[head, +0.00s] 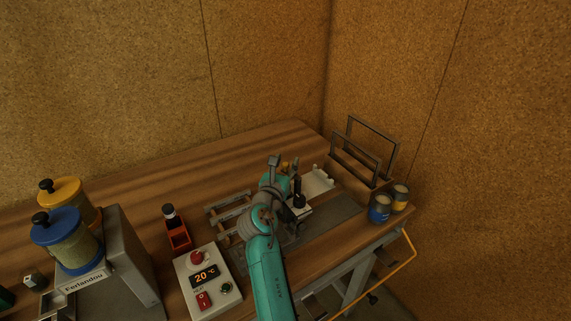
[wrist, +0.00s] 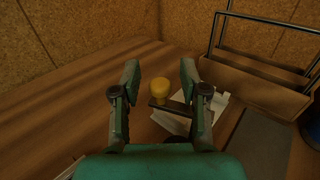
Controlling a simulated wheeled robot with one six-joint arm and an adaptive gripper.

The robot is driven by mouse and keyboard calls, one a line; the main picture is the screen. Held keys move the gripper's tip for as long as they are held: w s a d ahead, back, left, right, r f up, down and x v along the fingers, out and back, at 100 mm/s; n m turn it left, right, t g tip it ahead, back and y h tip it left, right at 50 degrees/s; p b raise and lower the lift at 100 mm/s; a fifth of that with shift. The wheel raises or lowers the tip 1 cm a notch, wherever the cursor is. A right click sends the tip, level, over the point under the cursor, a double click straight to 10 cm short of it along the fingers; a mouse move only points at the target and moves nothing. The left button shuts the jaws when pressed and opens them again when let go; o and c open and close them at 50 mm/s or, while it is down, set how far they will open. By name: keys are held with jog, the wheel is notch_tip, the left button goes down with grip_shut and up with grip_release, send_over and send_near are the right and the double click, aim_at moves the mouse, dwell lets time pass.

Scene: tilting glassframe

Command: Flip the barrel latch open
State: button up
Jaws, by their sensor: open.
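My gripper (wrist: 160,70) is open, with its two fingers spread to the left and right in the wrist view. Between them, further off, a rounded yellow knob (wrist: 160,88) stands beside a dark bar (wrist: 172,104) over a pale plate (wrist: 181,122). This looks like the latch, but I cannot make out its barrel or bolt. The fingers do not appear to touch the knob. In the head view my gripper (head: 286,171) is over the bench fixture and hides most of it; a bit of yellow shows behind the fingers.
A wooden holder with dark upright frames (head: 362,160) stands at the back right, beside two cans (head: 380,208). A temperature control box (head: 207,283), a small red holder (head: 179,236) and yellow and blue lidded containers stand left. The bench's back left is clear.

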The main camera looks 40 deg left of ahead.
grip_shut()
jog(key=shift+w+h, duration=0.1)
jog(key=shift+h, duration=0.2)
jog(key=shift+w+a+m+t+h, duration=0.1)
jog(key=shift+w+m+t+h, duration=0.1)
jog(key=shift+m+h, duration=0.3)
jog(key=shift+w+m+t+h, duration=0.1)
jog(key=shift+m+t+h, duration=0.1)
jog(key=shift+m+h, duration=0.25)
jog(key=shift+w+d+m+h, duration=0.2)
jog(key=shift+m+h, duration=0.35)
jog(key=shift+h, duration=0.4)
jog(key=shift+w+d+m+h, duration=0.15)
jog(key=shift+m+h, duration=0.35)
jog(key=shift+h, duration=0.4)
grip_release()
